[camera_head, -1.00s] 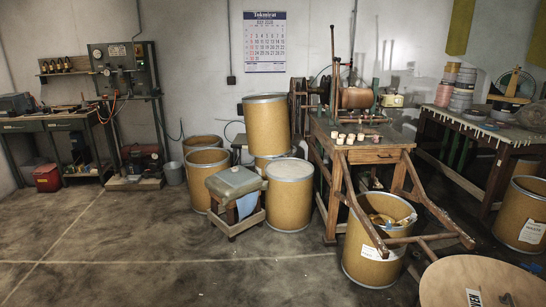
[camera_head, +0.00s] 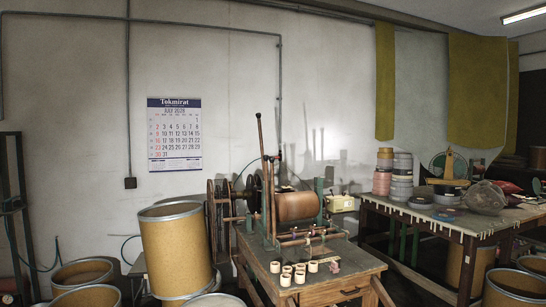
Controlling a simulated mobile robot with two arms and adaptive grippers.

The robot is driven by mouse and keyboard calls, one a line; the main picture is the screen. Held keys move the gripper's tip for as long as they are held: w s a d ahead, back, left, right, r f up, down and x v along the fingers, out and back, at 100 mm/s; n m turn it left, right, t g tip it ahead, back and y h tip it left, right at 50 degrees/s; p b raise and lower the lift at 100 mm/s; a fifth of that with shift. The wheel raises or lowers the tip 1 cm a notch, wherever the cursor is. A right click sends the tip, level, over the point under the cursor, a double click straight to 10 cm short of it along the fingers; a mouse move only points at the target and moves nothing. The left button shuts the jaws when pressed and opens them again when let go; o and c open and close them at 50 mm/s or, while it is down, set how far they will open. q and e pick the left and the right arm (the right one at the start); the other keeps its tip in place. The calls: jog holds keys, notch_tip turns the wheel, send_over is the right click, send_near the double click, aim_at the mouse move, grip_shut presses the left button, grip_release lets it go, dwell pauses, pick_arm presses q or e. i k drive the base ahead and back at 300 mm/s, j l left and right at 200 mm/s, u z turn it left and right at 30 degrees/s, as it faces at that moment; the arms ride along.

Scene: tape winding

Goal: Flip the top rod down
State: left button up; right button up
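A tape winding machine stands on a wooden work table (camera_head: 335,285), with a copper-brown drum (camera_head: 298,208) across it. A long thin brown rod (camera_head: 263,150) stands nearly upright at the machine's left front, its top well above the drum and leaning slightly left. I take it for the top rod. Shorter horizontal rods (camera_head: 305,236) lie low along the machine's front. Neither of my grippers is in view.
Several small cream rolls (camera_head: 287,279) sit on the table's front. A tall drum barrel (camera_head: 175,248) stands left of the machine. A second table (camera_head: 440,228) with stacked tape rolls (camera_head: 402,178) stands at right. A calendar (camera_head: 175,134) hangs on the wall.

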aim_at(258, 115)
jog(key=i+l+u, duration=0.1)
jog(key=i, duration=0.35)
jog(key=i+l, duration=0.2)
jog(key=i, duration=0.2)
jog(key=i+j+u, duration=0.1)
jog(key=i+j, duration=0.45)
jog(key=i, duration=0.3)
jog(key=i+j+u, duration=0.15)
jog(key=i, duration=0.25)
jog(key=i+j+u, duration=0.1)
jog(key=i+j, duration=0.2)
jog(key=i, duration=0.15)
jog(key=i+j, duration=0.2)
jog(key=i, duration=0.25)
jog(key=k+u, duration=0.05)
